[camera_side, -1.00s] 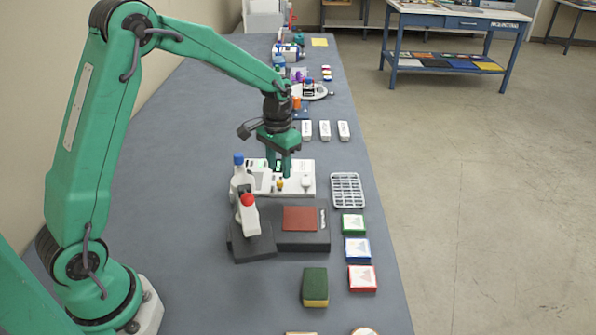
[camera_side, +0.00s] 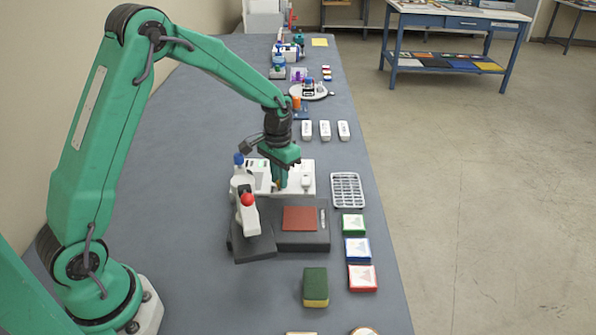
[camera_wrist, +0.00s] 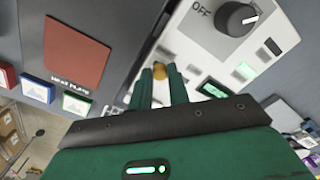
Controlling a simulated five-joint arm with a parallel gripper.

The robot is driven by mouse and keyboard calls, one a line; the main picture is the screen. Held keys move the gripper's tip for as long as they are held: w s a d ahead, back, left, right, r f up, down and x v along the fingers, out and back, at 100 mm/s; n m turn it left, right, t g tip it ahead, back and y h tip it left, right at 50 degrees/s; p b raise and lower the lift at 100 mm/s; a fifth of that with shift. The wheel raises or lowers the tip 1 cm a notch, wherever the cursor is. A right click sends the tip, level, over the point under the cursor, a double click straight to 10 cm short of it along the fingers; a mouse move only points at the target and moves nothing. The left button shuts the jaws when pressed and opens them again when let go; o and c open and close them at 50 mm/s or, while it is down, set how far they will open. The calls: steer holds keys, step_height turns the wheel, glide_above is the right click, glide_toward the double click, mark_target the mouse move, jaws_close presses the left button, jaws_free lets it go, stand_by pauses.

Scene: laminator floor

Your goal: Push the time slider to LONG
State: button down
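The white control panel (camera_side: 293,191) stands behind the dark press base in the side view. In the wrist view the panel (camera_wrist: 190,32) shows a black dial marked OFF and lit green windows. A small brass knob (camera_wrist: 159,70) shows on the panel; whether it is the time slider I cannot tell, as no LONG label is readable. My gripper (camera_wrist: 159,72) points down at the panel with the knob between its fingertips. A narrow gap parts the fingers; whether they grip the knob is unclear. My gripper (camera_side: 281,186) hides part of the panel in the side view.
The press base (camera_side: 300,240) carries a red-brown plate (camera_side: 300,218) and a white lever arm with a red knob (camera_side: 247,199) close to my gripper. A wire rack (camera_side: 347,190) stands to the right. A green-yellow sponge (camera_side: 315,287) lies in front.

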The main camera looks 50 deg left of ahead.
steer(key=shift+w, duration=0.1)
steer(key=shift+w+a, duration=1.55)
steer(key=shift+a, duration=0.05)
steer(key=c, duration=1.3)
jaws_free()
steer(key=shift+r, duration=0.1)
step_height(320, 180, up, 8)
steer(key=shift+f, duration=0.15)
steer(key=shift+s, duration=0.1)
